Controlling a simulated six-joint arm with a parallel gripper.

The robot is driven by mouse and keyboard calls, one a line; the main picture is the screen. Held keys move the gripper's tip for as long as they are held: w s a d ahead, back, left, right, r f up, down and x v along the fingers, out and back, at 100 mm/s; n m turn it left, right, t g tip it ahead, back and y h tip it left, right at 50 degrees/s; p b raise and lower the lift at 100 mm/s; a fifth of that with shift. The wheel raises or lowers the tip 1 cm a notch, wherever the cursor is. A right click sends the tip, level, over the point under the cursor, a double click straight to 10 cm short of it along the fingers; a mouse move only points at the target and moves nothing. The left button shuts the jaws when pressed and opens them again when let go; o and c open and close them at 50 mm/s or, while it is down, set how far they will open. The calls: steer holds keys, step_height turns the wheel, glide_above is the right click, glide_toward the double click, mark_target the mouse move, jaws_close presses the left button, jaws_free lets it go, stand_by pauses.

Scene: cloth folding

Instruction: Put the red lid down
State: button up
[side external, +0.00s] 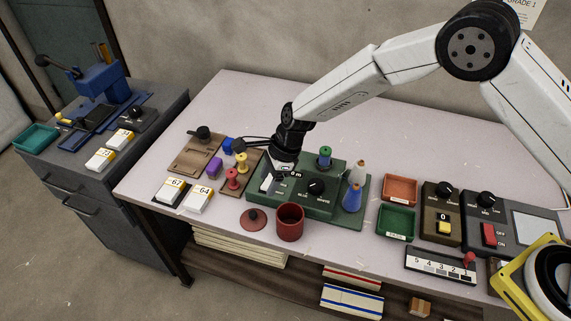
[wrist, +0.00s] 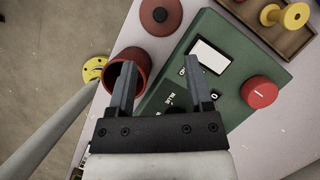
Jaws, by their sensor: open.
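The red lid (side external: 254,218) lies flat on the pale tabletop, left of the dark red cup (side external: 290,222). A small dark knob shows on top of the lid. In the wrist view the lid (wrist: 160,15) is at the top edge, partly cut off, apart from the cup (wrist: 126,72). The cup stands upright and open, without the lid on it. My gripper (wrist: 160,64) is open, with nothing between its fingers. In the wrist view its left finger overlaps the cup and its right finger overlaps the green device; I cannot tell its exact height.
Number cards (side external: 199,202) and spools (side external: 233,179) are to the left. The table's front edge is close to the lid and cup.

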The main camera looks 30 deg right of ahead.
steer(key=s+d+r+n+t+h, duration=0.1)
steer(key=s+d+r+n, duration=0.3)
steer(key=d, duration=0.3)
steer(key=s+d+r+n+h, duration=0.1)
steer(key=s+d+r+n, duration=0.3)
steer(key=d, duration=0.3)
steer(key=s+d+r+n+t+h, duration=0.1)
steer(key=s+d+r+n, duration=0.3)
steer(key=d, duration=0.4)
steer(key=s+d+n+h, duration=0.1)
steer(key=s+d+n, duration=0.4)
steer(key=s+n, duration=0.2)
steer(key=shift+s+d+r+n, duration=0.15)
steer(key=shift+s+d+n, duration=0.15)
steer(key=shift+s, duration=0.75)
